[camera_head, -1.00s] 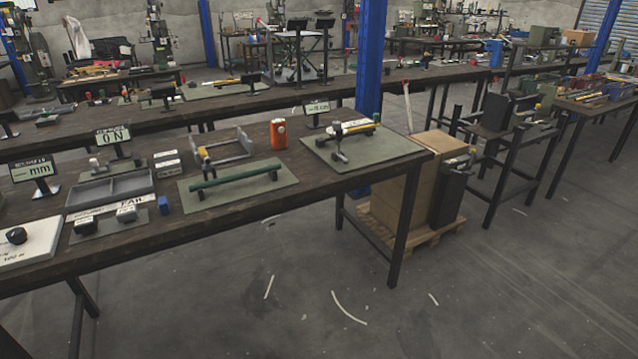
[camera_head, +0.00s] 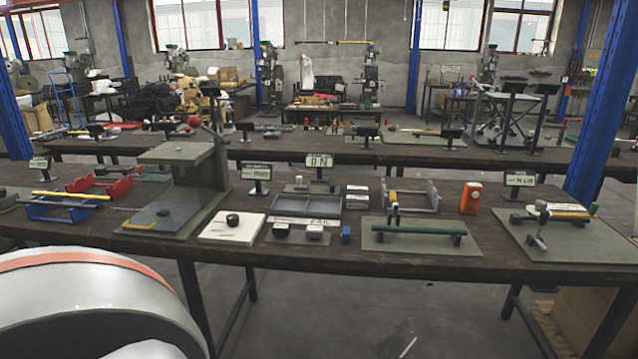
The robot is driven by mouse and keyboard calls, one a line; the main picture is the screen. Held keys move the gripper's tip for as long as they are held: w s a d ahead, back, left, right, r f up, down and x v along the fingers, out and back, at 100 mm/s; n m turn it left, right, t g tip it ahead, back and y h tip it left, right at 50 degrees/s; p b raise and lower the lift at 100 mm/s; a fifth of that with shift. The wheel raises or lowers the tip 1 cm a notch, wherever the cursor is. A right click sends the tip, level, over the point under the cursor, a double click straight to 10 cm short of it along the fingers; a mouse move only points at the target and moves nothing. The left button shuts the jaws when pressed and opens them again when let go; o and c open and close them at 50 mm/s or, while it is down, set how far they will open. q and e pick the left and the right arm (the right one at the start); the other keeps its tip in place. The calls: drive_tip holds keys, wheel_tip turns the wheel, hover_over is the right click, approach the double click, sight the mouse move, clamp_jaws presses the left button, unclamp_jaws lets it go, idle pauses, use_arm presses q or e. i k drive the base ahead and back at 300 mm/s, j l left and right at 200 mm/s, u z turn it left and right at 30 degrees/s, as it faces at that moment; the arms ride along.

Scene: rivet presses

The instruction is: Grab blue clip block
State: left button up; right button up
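A small upright blue block (camera_head: 346,235) stands near the front edge of the long dark workbench (camera_head: 330,258), just right of the PASS/FAIL plates. It looks like the blue clip block, but it is too small to make out a clip. A larger blue frame-like fixture (camera_head: 58,211) with a yellow bar lies at the bench's left end. Neither of my grippers is in view. A large white rounded part with an orange band fills the lower left corner, likely mine, and hides some floor and bench front.
A green rivet press (camera_head: 183,178) stands left of a white plate (camera_head: 231,228). A grey divided tray (camera_head: 306,206), green rod fixture (camera_head: 418,228) and orange box (camera_head: 471,198) lie around the block. A blue pillar (camera_head: 600,105) rises at right. Floor shows below the bench.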

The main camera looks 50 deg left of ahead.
sight(345, 237)
drive_tip(key=u, duration=1.6)
